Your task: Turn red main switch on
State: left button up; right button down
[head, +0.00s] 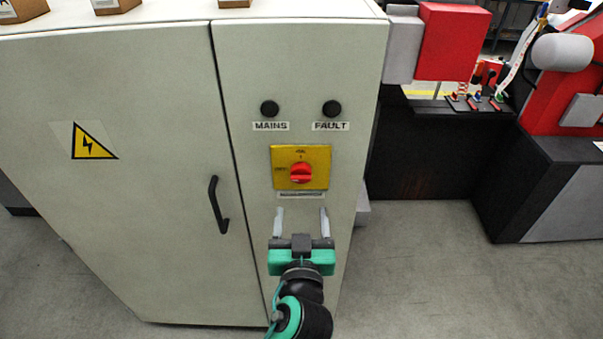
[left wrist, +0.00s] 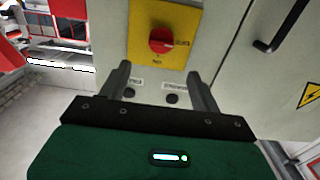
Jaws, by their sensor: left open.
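The red main switch (head: 301,173) is a round red knob on a yellow plate (head: 282,154) on the front of a light grey cabinet. In the head view its handle looks roughly horizontal. The knob also shows in the left wrist view (left wrist: 161,40), ahead of the fingers. My left gripper (head: 302,212) is open and empty, its two fingers apart just below the yellow plate in the picture. It also shows in the left wrist view (left wrist: 158,80). Nothing is between the fingers, and they appear apart from the knob. My right gripper is not in view.
Two dark round lamps, MAINS (head: 269,108) and FAULT (head: 332,108), sit above the switch. A black door handle (head: 217,205) sticks out to the left. Cardboard boxes (head: 22,10) stand on the cabinet top. Red and black machinery (head: 452,45) is at right, with open floor before it.

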aim_at(301, 179)
pick_arm(q)
jog(key=w+p, duration=0.4)
jog(key=w, duration=0.6)
jog(key=shift+w+r, duration=0.1)
jog(key=shift+w, duration=0.2)
jog(key=shift+w+a, duration=0.1)
jog(key=shift+w, duration=0.55)
jog(key=shift+c, duration=0.4)
jog(key=c, duration=0.7)
jog(key=shift+c, duration=0.9)
